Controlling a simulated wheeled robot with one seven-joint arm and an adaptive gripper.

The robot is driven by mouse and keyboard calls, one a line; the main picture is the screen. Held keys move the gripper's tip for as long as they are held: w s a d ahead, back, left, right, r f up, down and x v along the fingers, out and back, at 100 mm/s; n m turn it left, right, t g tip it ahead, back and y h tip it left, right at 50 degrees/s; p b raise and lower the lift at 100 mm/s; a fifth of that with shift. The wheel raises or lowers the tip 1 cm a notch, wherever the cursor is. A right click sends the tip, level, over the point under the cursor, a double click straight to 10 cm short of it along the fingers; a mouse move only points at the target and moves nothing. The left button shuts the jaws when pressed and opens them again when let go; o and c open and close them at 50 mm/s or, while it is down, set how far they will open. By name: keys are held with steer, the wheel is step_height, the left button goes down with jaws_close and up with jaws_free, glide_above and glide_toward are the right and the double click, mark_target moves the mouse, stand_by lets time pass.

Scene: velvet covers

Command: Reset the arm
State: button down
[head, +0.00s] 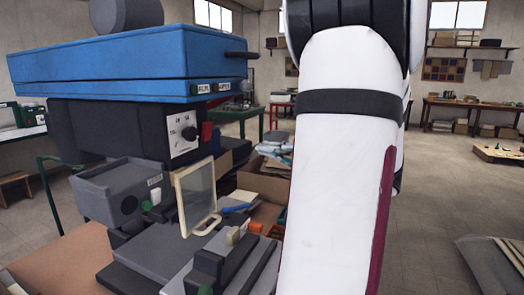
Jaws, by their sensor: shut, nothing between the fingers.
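My arm fills the middle right of the head view, close to the camera. A thick white link with black bands and a dark red stripe rises from the bottom edge to a black joint at the top. My gripper is not in this view, so its fingers cannot be seen. The arm hides part of the bench and the room behind it.
A machine with a blue top (140,62) and a dial panel (183,134) stands at left. Below it are a grey box (118,192), a framed clear panel (195,192) and a workbench (75,262). Open floor (440,195) lies right, with stacked boards (495,262) at the lower right.

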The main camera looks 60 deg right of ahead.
steer(key=w+a+f+n+g+y+p, duration=0.1)
steer(key=a+n+g+y, duration=0.4)
steer(key=a, duration=0.8)
steer(key=w+a+f+n+g+y+p, duration=0.15)
steer(key=a+g, duration=0.45)
steer(key=a, duration=0.7)
steer(key=s+a+f+n+g+h+p, duration=0.2)
steer(key=s+a+n+h, duration=0.4)
steer(key=s+n+h, duration=0.3)
steer(key=shift+s+a+f+n+g+p, duration=0.2)
steer(key=shift+s+f+n+g+p, duration=0.2)
steer(key=shift+s+g+p, duration=0.45)
